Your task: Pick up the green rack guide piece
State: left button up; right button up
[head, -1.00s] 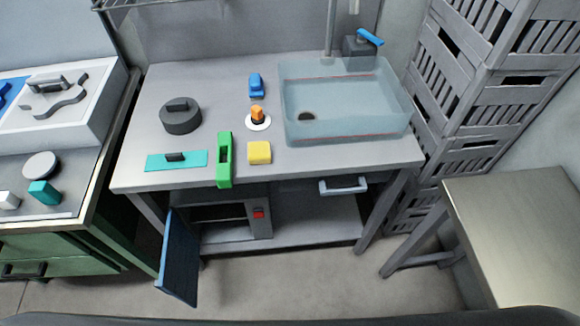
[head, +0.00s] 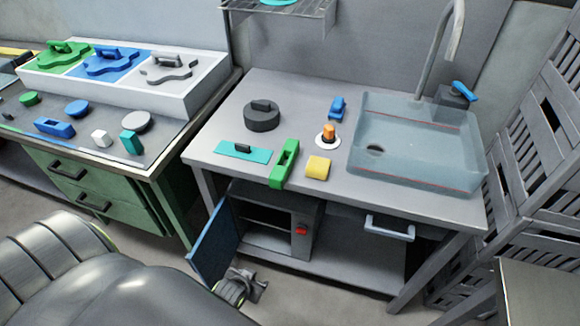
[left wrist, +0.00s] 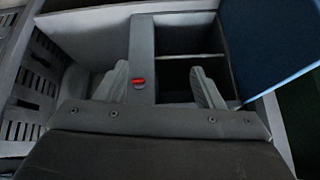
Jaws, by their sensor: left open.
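The green rack guide piece (head: 283,170) is a long block with a slot, lying at the front edge of the grey table (head: 222,130), between a teal plate and a yellow block. My left gripper (head: 248,286) is low in front of the table, near the open blue door of the cabinet below, well under the green piece and apart from it. In the left wrist view its two fingers (left wrist: 162,85) are spread, with nothing between them. The green piece is not seen in the left wrist view. My right gripper is not in view.
The teal plate (head: 255,155) and yellow block (head: 318,168) flank the green piece. The blue cabinet door (head: 213,245) stands open below the tabletop. A translucent basin (head: 410,168) fills the table's right side. A green-drawer bench (head: 130,185) stands to the left.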

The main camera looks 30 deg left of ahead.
pick_arm(q)
jog(key=w+r+t+b, duration=0.1)
jog(key=w+r+t, duration=0.15)
jog(key=r, duration=0.55)
jog(key=w+r+t+b, duration=0.1)
jog(key=w+r, duration=0.3)
jog(key=r, duration=0.3)
jog(key=n+t+y+b, duration=0.1)
jog(key=n+t+y, duration=0.1)
jog(key=t, duration=0.1)
send_near(277, 175)
jog(key=s+r, duration=0.2)
jog(key=s, duration=0.3)
jog(key=x, duration=0.3)
jog(key=b+x, duration=0.1)
jog(key=x, duration=0.3)
jog(key=b+x, duration=0.1)
jog(key=x, duration=0.3)
jog(key=shift+w+d, duration=0.3)
jog(key=shift+w, duration=0.05)
jog(key=shift+h, duration=0.3)
jog(key=shift+x, duration=2.75)
jog(key=shift+d+f, duration=0.15)
jog(key=shift+d, duration=0.05)
jog(key=c, duration=1.2)
